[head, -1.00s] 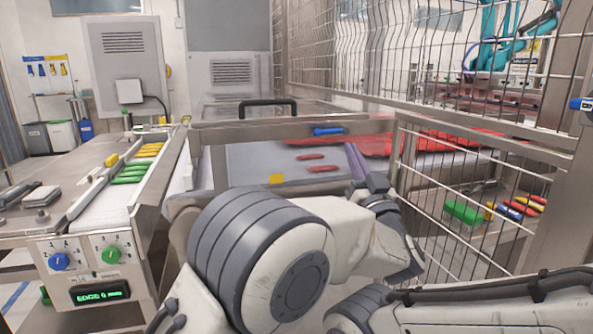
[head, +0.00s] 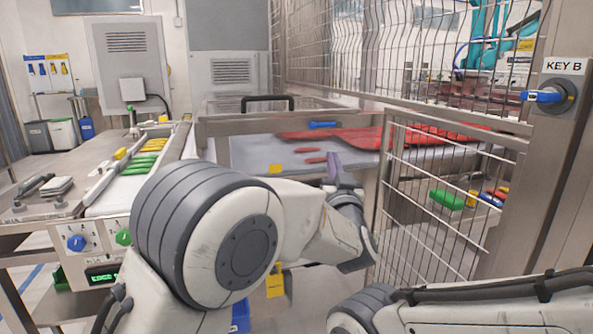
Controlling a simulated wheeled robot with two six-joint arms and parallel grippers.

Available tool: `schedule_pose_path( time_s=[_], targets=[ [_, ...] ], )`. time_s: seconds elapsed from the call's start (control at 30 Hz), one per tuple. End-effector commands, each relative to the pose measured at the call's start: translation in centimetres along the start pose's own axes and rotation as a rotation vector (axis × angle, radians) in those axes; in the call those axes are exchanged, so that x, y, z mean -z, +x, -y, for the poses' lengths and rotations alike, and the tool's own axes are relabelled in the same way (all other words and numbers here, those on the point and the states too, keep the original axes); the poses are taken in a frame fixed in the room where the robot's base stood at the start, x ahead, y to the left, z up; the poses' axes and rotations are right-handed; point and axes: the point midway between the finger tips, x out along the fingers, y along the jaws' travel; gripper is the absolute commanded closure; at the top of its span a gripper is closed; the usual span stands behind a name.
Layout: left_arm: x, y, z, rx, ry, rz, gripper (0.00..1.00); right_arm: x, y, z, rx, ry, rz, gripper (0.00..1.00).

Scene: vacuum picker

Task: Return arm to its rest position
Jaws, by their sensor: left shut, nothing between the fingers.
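My left arm (head: 285,225) reaches in from the lower left across the middle of the head view. My right arm (head: 450,310) shows only as links along the bottom right edge. Its gripper is out of view.
A wire mesh gate (head: 430,200) stands to the right, by a steel post with a blue KEY B switch (head: 548,96). A conveyor with green and yellow items (head: 140,163) lies left. Red pieces (head: 350,136) lie on the bed. A yellow tag (head: 275,283) hangs below my arm.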

Motion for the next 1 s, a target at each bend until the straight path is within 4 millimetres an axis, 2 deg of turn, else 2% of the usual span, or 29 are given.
schedule_pose_path(
  time_s=[0.2,0.27,0.37,0.4,0.47,0.5,0.6,0.7,0.8,1.0],
  targets=[
    [-5.0,0.1,2.5,-0.144,-0.012,0.19,1.0,0.0,0.0,0.0,0.0,0.0,0.0,1.0],
    [-6.9,-0.4,3.5,-0.188,-0.017,0.27,1.0,0.0,0.0,0.0,0.0,0.0,0.0,1.0],
    [-11.2,-2.7,6.2,-0.262,-0.03,0.46,1.0,0.0,0.0,0.0,0.0,0.0,0.0,1.0],
    [-13.2,-4.4,7.7,-0.288,-0.035,0.559,1.0,0.0,0.0,0.0,0.0,0.0,0.0,1.0],
    [-16.0,-7.3,9.9,-0.314,-0.045,0.711,1.0,0.0,0.0,0.0,0.0,0.0,0.0,1.0],
    [-17.6,-9.5,11.3,-0.324,-0.053,0.81,1.0,0.0,0.0,0.0,0.0,0.0,0.0,1.0],
    [-20.6,-15.0,14.7,-0.324,-0.069,1.029,1.0,0.0,0.0,0.0,0.0,0.0,0.0,1.0],
    [-22.2,-19.4,17.1,-0.31,-0.078,1.191,1.0,0.0,0.0,0.0,0.0,0.0,0.0,1.0],
    [-23.1,-22.9,18.9,-0.291,-0.085,1.31,1.0,0.0,0.0,0.0,0.0,0.0,0.0,1.0],
    [-23.8,-28.6,21.7,-0.246,-0.096,1.494,1.0,0.0,0.0,0.0,0.0,0.0,0.0,1.0]
  ],
)
